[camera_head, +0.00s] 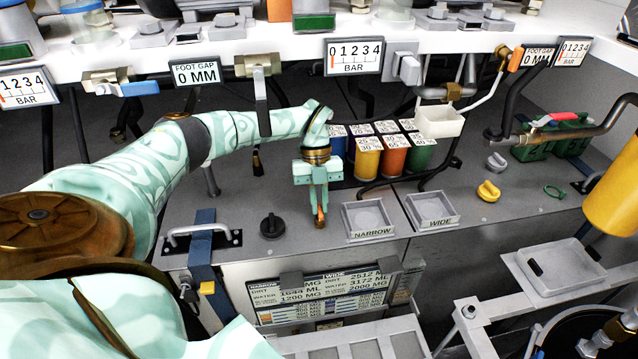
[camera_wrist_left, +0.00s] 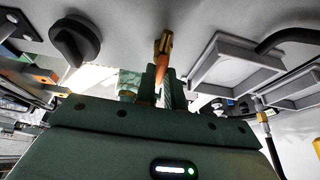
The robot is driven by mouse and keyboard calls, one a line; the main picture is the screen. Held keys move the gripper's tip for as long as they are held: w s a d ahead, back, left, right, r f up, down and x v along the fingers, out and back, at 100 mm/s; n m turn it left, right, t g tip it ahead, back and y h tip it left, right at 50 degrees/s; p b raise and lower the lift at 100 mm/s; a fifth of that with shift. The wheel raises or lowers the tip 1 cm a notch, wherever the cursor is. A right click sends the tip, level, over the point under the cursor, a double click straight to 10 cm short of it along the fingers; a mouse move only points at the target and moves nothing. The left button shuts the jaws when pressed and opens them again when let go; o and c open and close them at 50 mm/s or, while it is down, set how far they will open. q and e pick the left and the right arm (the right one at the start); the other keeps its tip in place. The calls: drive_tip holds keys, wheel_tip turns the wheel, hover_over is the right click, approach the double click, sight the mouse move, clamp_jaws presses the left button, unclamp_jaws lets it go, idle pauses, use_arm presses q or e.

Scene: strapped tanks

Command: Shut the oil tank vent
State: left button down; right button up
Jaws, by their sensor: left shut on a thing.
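My left gripper (camera_head: 318,200) points down over the grey deck, just left of the NARROW tray. It is shut on a small orange handle, which shows between the fingertips in the left wrist view (camera_wrist_left: 160,74) and below them in the head view (camera_head: 320,220). A brass-coloured fitting (camera_wrist_left: 164,42) adjoins the handle. It appears to be the vent, but no label shows, and the fingers partly hide the handle. I cannot tell whether the vent is open or shut. My right gripper is out of view.
A black knob (camera_head: 272,226) stands left of the gripper; it also shows in the left wrist view (camera_wrist_left: 75,40). The NARROW tray (camera_head: 368,219) and WIDE tray (camera_head: 432,212) lie to the right. Several coloured containers (camera_head: 392,158) stand behind. A white shelf (camera_head: 225,46) spans above.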

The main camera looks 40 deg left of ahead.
use_arm(q)
drive_tip(key=c, duration=1.5)
unclamp_jaws()
